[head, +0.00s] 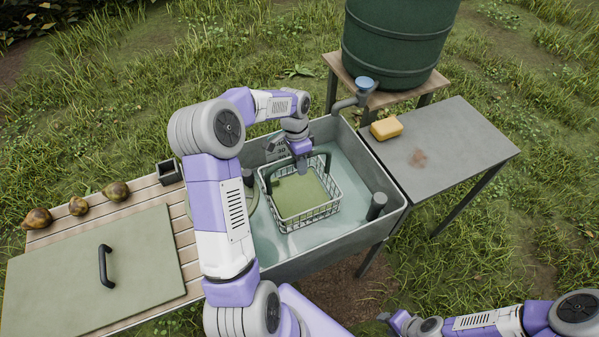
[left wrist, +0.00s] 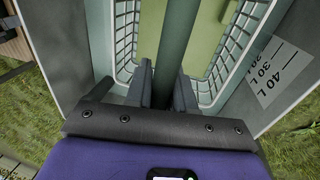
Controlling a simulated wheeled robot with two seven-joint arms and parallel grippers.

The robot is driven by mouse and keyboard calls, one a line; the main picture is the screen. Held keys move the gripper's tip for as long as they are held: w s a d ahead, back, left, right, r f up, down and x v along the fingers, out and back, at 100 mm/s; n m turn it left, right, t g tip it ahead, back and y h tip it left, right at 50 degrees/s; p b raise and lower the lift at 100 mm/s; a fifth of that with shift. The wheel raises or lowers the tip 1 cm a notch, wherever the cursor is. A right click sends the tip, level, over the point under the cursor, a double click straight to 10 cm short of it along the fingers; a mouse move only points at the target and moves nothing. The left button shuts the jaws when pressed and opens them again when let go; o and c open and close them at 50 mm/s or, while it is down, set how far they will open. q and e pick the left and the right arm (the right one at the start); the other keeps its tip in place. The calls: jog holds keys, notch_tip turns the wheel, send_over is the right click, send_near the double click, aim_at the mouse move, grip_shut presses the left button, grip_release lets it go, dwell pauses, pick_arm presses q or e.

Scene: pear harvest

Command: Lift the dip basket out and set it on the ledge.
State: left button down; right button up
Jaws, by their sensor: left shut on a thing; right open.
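The wire dip basket (head: 306,219) has pale wire sides and a green floor. It is inside the grey basin (head: 262,268), which holds water; I cannot tell whether it touches the bottom. My left gripper (head: 302,168) is over the basket, shut on its dark green handle bar (left wrist: 176,38), which runs between the fingers in the left wrist view. The basket's walls (left wrist: 126,32) show on both sides of the bar there. My right gripper (head: 388,320) is open and empty at the bottom edge, away from the basin.
A grey side table (head: 462,152) with a yellow sponge (head: 386,128) adjoins the basin's right side. A green barrel (head: 398,40) and tap (head: 357,93) stand behind. The slatted board (head: 172,215) at left holds a green lid (head: 125,275) and several pears (head: 78,206).

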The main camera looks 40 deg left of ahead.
pick_arm(q)
notch_tip(320, 180, up, 10)
jog(key=shift+f+p, duration=0.1)
jog(key=shift+p, duration=1.1)
notch_tip(320, 180, up, 11)
jog(key=p, duration=0.9)
jog(key=shift+p, duration=0.4)
jog(key=shift+f, duration=0.1)
